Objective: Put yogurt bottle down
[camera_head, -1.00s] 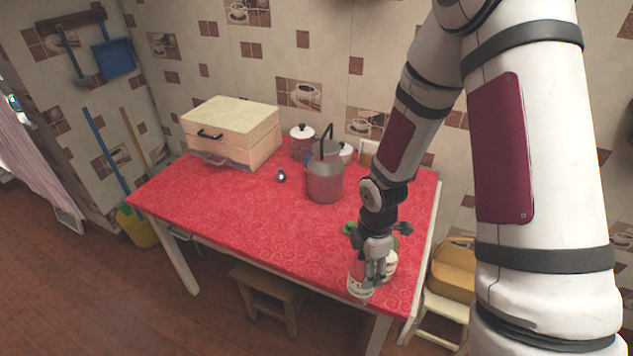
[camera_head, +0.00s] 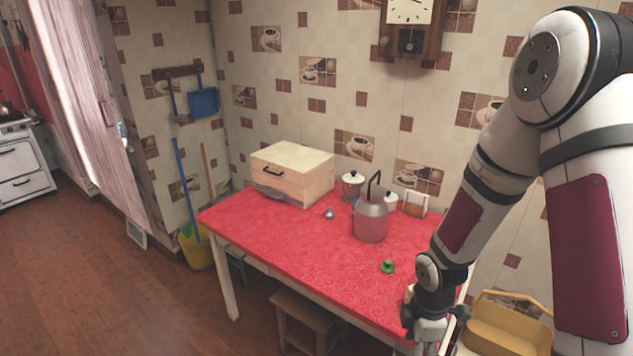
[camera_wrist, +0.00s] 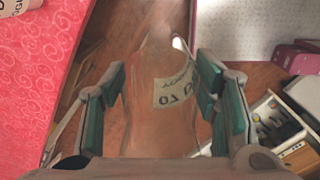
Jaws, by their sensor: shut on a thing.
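My gripper (camera_wrist: 163,105) is shut on a clear, see-through yogurt bottle (camera_wrist: 150,125), with a teal finger pad on each side of it. A pale label with dark letters shows on the bottle. In the wrist view the bottle is beside the red table edge, with brown floor behind it. In the head view my gripper (camera_head: 432,330) is low by the table's right front corner; the held bottle cannot be made out there. Part of another labelled container (camera_wrist: 18,6) stands on the red cloth in the wrist view's top left corner.
The red-covered table (camera_head: 290,245) bears a kettle (camera_head: 370,221), a wooden box (camera_head: 291,172), white-lidded jars and a small green item (camera_head: 388,266). Its left front is clear. A stool (camera_head: 306,318) is under it. A yellow basket (camera_head: 510,325) is at right. An open drawer (camera_wrist: 278,125) holds utensils.

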